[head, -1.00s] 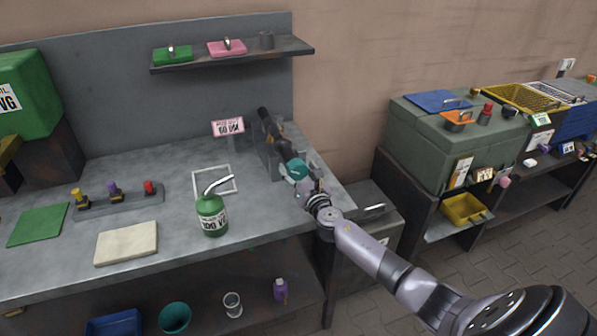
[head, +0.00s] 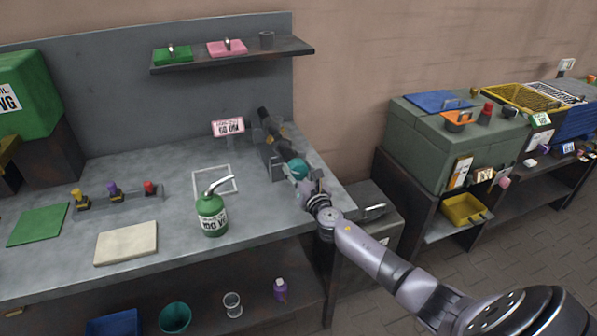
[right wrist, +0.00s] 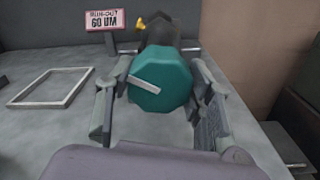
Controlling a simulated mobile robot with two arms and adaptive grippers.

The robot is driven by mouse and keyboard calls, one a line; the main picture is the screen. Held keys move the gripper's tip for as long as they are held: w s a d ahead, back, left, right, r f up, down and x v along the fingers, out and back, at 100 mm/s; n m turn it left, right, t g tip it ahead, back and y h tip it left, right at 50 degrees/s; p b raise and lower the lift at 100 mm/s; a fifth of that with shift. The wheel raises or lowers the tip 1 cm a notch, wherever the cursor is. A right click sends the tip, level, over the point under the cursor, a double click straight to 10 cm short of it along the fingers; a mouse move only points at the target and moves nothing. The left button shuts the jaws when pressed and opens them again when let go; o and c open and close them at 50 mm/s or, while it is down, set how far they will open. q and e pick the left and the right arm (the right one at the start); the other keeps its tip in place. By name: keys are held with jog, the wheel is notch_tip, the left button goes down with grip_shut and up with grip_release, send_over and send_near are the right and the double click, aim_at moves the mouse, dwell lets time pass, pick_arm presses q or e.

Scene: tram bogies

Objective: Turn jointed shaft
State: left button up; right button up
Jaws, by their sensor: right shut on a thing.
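The jointed shaft stands in a grey bracket at the right end of the bench. Its dark far part (head: 266,121) shows in the head view, and its teal end (head: 297,168) faces my right gripper. In the right wrist view the teal end (right wrist: 160,80) is an octagon-like face with a pale bar mark slanting down to the right. My right gripper (head: 299,174) is shut on the teal end, with one finger on each side (right wrist: 160,92). The dark part (right wrist: 172,28) lies behind it. My left gripper is not in view.
A pink run-out sign (head: 228,127) stands left of the bracket (head: 270,158). A white square outline (head: 214,179) and a green oil can (head: 211,215) are on the bench to the left. A shelf (head: 233,60) hangs above.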

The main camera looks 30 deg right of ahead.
jog(key=shift+m, duration=0.3)
jog(key=shift+f+m+b, duration=0.1)
jog(key=shift+m+b, duration=0.4)
jog(key=shift+m, duration=0.4)
jog(key=m+b, duration=0.1)
jog(key=m, duration=0.2)
jog(key=shift+m, duration=0.3)
jog(key=m+b, duration=0.1)
jog(key=m, duration=0.4)
jog(key=shift+m, duration=0.3)
jog(key=shift+d, duration=0.1)
jog(key=o, duration=1.2)
jog(key=shift+c, duration=0.2)
